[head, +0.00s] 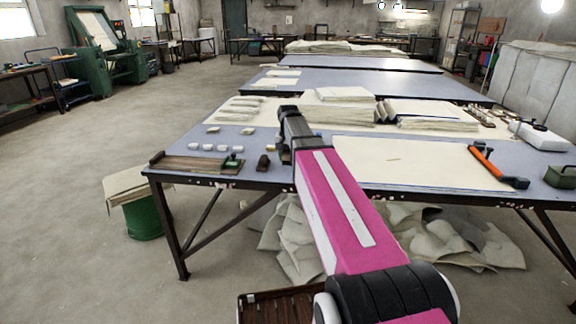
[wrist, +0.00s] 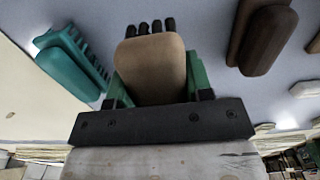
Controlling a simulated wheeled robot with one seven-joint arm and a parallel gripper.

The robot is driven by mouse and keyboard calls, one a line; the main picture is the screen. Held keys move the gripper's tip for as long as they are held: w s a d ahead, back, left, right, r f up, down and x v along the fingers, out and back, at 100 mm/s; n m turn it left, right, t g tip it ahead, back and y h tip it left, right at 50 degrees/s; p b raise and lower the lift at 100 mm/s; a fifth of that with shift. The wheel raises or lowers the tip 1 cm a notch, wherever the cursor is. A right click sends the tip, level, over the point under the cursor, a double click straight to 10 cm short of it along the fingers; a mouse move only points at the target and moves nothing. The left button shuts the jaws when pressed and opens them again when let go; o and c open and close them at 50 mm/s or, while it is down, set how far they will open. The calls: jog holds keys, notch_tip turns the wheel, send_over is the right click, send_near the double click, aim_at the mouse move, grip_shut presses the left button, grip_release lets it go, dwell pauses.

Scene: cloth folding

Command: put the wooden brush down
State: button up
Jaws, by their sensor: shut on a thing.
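The wooden brush (wrist: 150,60) is a tan-brown rounded block with several dark stubs, apparently bristles, at its far end. My gripper (wrist: 157,88) is shut on it, with a green finger on each side in the wrist view. The blue-grey table top (wrist: 200,22) shows behind the brush; I cannot tell whether the brush touches it. In the head view my gripper end (head: 284,150) is over the left part of the near table (head: 215,180), and the brush is not clearly visible behind my arm.
A dark brown block (head: 263,162) and a green toothed item (head: 233,160) lie to the left; they also show in the wrist view as the dark block (wrist: 262,38) and the teal item (wrist: 72,62). Small pale pieces (head: 222,147), cloth stacks (head: 430,112) and a flat cream cloth (head: 420,165) occupy the table.

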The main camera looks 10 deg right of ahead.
aim_at(288, 169)
jog(key=shift+f, duration=1.95)
jog(key=shift+f, duration=0.15)
jog(key=o, duration=1)
jog(key=shift+c, duration=0.2)
notch_tip(288, 169, up, 12)
jog(key=shift+r, duration=0.2)
